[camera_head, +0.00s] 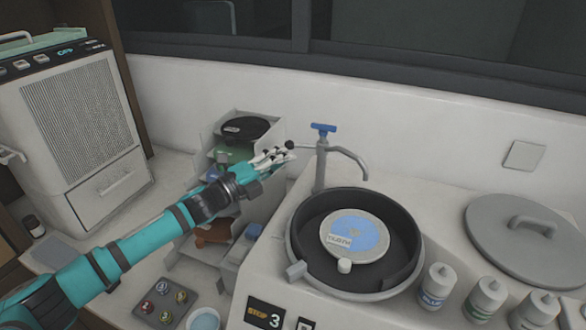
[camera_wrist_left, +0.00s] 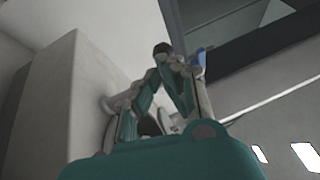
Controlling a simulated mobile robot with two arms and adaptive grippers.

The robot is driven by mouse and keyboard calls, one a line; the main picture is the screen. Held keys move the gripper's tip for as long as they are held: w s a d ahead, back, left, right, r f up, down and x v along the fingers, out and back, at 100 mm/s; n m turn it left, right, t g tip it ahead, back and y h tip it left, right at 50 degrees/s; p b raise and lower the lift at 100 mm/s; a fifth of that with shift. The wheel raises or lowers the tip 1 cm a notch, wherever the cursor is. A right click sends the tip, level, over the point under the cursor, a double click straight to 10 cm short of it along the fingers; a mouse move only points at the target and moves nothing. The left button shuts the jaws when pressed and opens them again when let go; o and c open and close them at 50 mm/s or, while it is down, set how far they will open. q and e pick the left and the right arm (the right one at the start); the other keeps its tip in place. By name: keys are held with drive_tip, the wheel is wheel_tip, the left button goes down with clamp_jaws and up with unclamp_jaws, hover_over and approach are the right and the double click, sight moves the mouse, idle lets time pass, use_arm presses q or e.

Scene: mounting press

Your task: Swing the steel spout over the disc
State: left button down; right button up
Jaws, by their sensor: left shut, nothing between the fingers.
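The steel spout (camera_head: 350,155) curves to the right from its post, which has a blue T-handle (camera_head: 323,128). Its down-turned tip is near the back rim of the black bowl, apart from the disc in the picture. The pale disc (camera_head: 370,232) with blue areas and a label lies in the bowl. A rod with a black knob (camera_head: 289,145) points left from the post. My left gripper (camera_head: 287,154) is shut and empty at this knob; contact is unclear. In the left wrist view the knob (camera_wrist_left: 162,48) shows at the fingertips (camera_wrist_left: 175,63). My right gripper is not in view.
A grey lid (camera_head: 490,240) lies at the right, with several bottles (camera_head: 437,285) in front of it. A stepped rack (camera_head: 260,195) stands behind and below my left gripper. A large vented unit (camera_head: 75,130) is at the left. The white wall is close behind the post.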

use_arm(q)
drive_tip(key=shift+w+a+b, duration=0.15)
drive_tip(key=shift+w+b, duration=0.35)
drive_tip(key=shift+w, duration=0.7)
